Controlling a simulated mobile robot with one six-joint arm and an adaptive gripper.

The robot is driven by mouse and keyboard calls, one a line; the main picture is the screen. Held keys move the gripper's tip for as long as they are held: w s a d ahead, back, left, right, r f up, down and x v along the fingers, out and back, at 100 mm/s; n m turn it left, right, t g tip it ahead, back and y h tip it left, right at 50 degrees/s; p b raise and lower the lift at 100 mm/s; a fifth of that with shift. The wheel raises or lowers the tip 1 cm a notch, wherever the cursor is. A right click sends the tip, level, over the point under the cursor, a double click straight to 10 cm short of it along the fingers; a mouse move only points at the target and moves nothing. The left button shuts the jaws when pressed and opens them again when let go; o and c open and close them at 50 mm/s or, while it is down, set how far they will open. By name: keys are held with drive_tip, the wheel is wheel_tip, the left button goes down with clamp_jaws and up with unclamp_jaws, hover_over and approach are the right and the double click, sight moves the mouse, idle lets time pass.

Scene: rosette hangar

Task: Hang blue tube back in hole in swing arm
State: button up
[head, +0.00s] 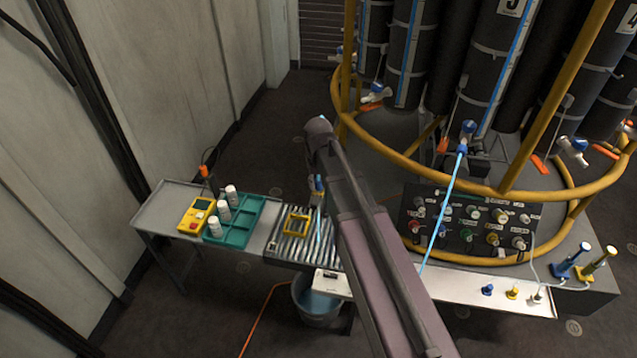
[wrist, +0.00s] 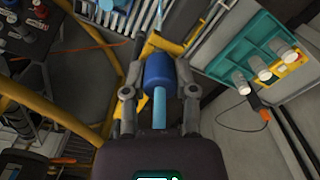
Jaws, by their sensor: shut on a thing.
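My gripper (wrist: 158,85) is shut on the blue tube's dark blue collar (wrist: 158,70), with the light blue tube (wrist: 158,108) running from it towards the palm. In the head view my gripper (head: 318,184) is small and partly hidden by my arm; a light blue length (head: 318,226) shows below it, above the roller conveyor. A white bar (head: 333,284) with a dark mark sits over a bucket, partly behind my arm; I cannot tell whether it is the swing arm. No hole is clearly visible.
A teal tray (head: 245,212) with several white bottles and a yellow meter (head: 196,215) lie on the table left of the roller conveyor (head: 290,246). A bucket (head: 312,300) stands below. Yellow rails (head: 400,148) ring dark cylinders. A valve panel (head: 470,225) stands right of my arm.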

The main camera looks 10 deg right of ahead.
drive_tip(key=shift+f+b, duration=0.3)
idle(0.4)
drive_tip(key=o, duration=1.1)
drive_tip(key=shift+c, duration=0.2)
drive_tip(key=o, duration=0.3)
drive_tip(key=shift+r, duration=0.1)
drive_tip(key=shift+r+p, duration=2.95)
drive_tip(key=shift+p, duration=0.05)
